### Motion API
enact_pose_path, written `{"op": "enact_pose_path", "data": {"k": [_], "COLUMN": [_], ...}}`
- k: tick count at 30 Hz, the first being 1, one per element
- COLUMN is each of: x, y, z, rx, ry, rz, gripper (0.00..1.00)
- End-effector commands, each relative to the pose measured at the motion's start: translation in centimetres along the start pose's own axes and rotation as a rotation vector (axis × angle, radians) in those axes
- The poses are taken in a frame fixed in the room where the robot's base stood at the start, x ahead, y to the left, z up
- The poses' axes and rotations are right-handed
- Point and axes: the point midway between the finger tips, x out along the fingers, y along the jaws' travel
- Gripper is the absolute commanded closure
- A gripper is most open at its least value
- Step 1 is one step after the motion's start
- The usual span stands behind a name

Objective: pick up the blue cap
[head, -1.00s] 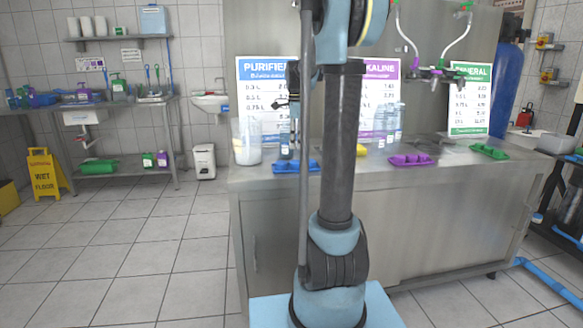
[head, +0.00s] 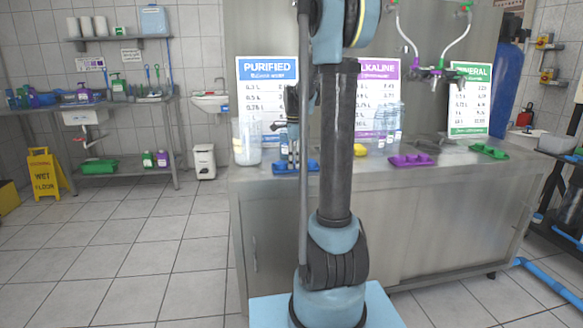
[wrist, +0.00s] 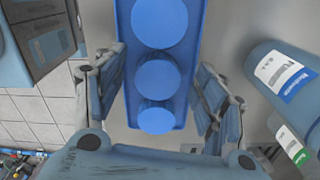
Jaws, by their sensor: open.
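A blue tray (head: 283,169) lies on the steel counter near its left front edge. In the wrist view the tray (wrist: 197,30) holds three visible round blue caps in a row: a far cap (wrist: 158,18), a middle cap (wrist: 157,75) and a near cap (wrist: 157,117). My gripper (wrist: 160,80) is open and empty, its fingers on either side of the tray around the middle and near caps. In the head view my gripper (head: 291,152) points down just above the tray, partly hidden by my arm. I cannot tell its exact height over the caps.
A clear container (head: 246,142) stands left of the tray. Water bottles (head: 385,130) and a yellow object (head: 360,150) stand to the right. A labelled blue bottle (wrist: 283,78) is close right of my gripper. Purple (head: 411,160) and green (head: 488,151) trays lie farther right.

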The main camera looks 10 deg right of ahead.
Motion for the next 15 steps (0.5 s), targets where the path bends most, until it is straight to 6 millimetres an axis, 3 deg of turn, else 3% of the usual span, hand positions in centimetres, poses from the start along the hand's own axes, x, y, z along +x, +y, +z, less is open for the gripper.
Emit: {"op": "enact_pose_path", "data": {"k": [2, 10, 15], "x": [-0.01, -0.02, -0.02], "y": [0.00, 0.01, 0.02], "z": [0.00, 0.02, 0.06], "rx": [0.000, 0.000, -0.001], "ry": [0.000, 0.000, 0.000], "rz": [0.000, 0.000, 0.000], "gripper": [0.35, 0.66, 0.67]}}
